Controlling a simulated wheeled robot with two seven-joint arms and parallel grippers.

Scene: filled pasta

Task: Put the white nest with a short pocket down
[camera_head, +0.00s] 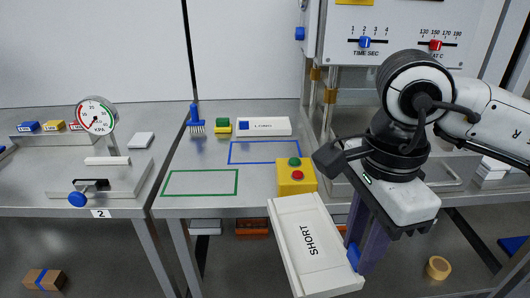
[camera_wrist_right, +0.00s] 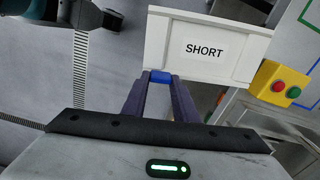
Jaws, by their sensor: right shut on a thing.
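The white nest marked SHORT (camera_head: 292,226) hangs tilted in the air in front of the middle bench's front edge. My right gripper (camera_head: 355,252) is shut on the nest's blue grip tab at its right side. In the right wrist view the white nest (camera_wrist_right: 236,66) lies beyond the fingertips, and the blue tab sits between the fingers of my right gripper (camera_wrist_right: 161,80). The nest's label faces up toward the head camera. My left gripper is not in view.
The middle bench has an empty green outline (camera_head: 200,194) and an empty blue outline (camera_head: 264,163). A yellow button box (camera_head: 291,181) stands by the front edge. A press machine stands right.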

